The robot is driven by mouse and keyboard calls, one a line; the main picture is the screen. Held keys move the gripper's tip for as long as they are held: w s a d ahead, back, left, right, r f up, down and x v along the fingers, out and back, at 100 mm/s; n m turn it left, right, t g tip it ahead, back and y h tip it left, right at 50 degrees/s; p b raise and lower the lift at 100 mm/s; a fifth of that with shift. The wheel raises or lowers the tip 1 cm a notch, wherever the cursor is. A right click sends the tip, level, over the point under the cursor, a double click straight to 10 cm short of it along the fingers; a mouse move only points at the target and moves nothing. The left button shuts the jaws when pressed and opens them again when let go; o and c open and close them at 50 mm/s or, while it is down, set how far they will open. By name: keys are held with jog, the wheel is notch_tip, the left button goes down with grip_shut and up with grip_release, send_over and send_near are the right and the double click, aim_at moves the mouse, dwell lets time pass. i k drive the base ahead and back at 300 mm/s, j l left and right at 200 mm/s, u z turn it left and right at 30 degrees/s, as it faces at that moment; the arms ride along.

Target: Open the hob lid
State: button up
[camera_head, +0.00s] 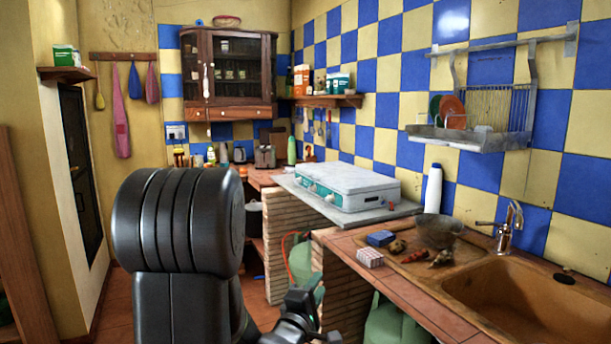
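The hob (318,195) is a small white-and-teal camping stove on a grey slab over the brick counter. Its white lid (345,178) lies flat and closed on top. Knobs show on its teal front side, which faces left. My gripper (318,318) is low in the picture, below and in front of the hob, apart from it and from the lid. It is partly cut off by the bottom edge and dark, so I cannot tell whether its fingers are open or shut. My black arm fills the lower left.
The grey slab (405,212) has a bare strip around the hob. A white bottle (433,190) stands to its right. Nearer are a bowl (440,230), a small box (369,257), food and the sink (530,300). A dish rack (485,120) hangs above right. Green gas bottles stand below.

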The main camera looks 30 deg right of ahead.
aim_at(346, 178)
jog(key=i+l, duration=0.65)
jog(key=i, duration=0.2)
jog(key=i+l+u, duration=0.1)
jog(key=i+l, duration=0.6)
jog(key=i, duration=0.1)
